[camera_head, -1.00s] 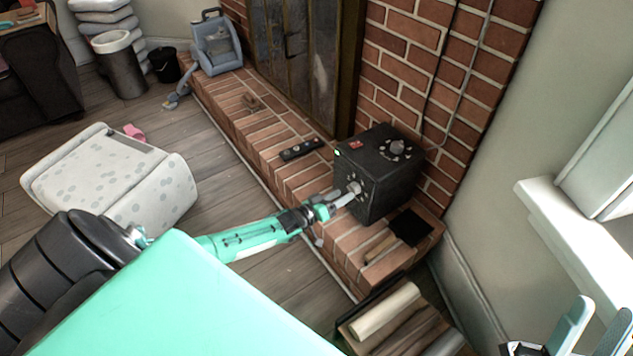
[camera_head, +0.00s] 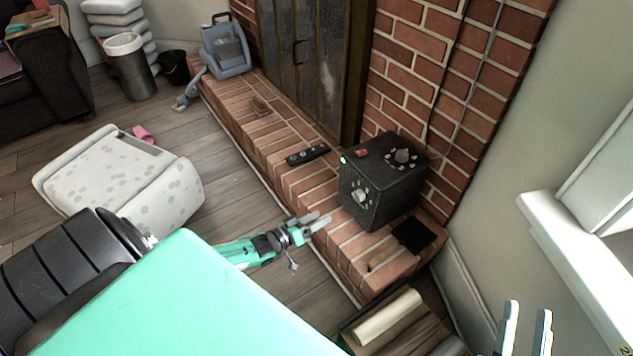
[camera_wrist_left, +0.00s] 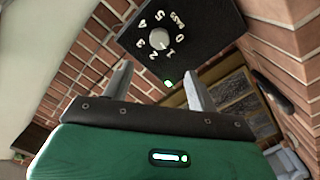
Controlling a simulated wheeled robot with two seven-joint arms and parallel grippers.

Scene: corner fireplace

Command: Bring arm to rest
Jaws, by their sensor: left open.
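My left gripper (camera_head: 317,222) is open and empty in the head view, in front of the brick hearth. It is apart from a black box (camera_head: 375,185) with a silver dial on its front and a knob on top. In the left wrist view, the two fingers of my left gripper (camera_wrist_left: 158,82) stand apart below the numbered dial (camera_wrist_left: 160,38), with nothing between them. A small green light (camera_wrist_left: 168,83) shows at the box's edge. My right gripper (camera_head: 526,325) shows at the lower right with its two fingers apart and nothing visible between them.
The box stands on the brick hearth (camera_head: 265,135), with a black remote (camera_head: 307,155) and a dark flat item (camera_head: 413,236) nearby. A spotted white container (camera_head: 90,180) stands on the floor at left. A crate with rolls (camera_head: 388,318) is near the front.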

